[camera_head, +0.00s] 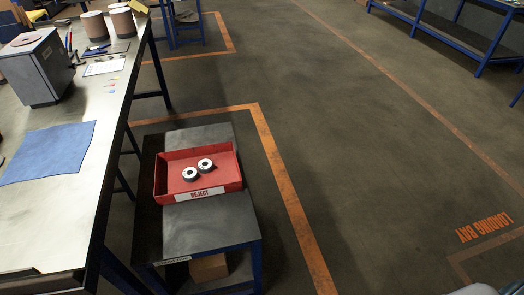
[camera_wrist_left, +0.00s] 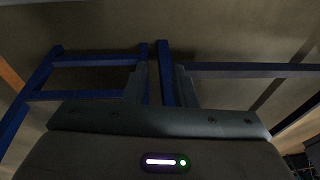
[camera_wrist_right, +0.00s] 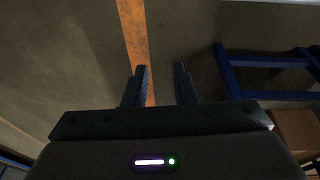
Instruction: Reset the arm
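My left gripper (camera_wrist_left: 160,88) shows in the left wrist view, its two fingers apart with nothing between them. Behind it are blue frame legs and the floor. My right gripper (camera_wrist_right: 163,85) shows in the right wrist view, also with its fingers apart and empty, over the floor and an orange line. Neither gripper shows in the head view. Neither gripper is near the discs in the head view.
A long workbench (camera_head: 60,215) on the left holds a blue cloth (camera_head: 48,152), a grey box (camera_head: 38,68) and two cylinders (camera_head: 95,26) (camera_head: 122,22). A cardboard box (camera_head: 208,267) sits under the stand. Open floor (camera_head: 340,130) lies to the right; a blue-framed bench (camera_head: 450,28) stands far right.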

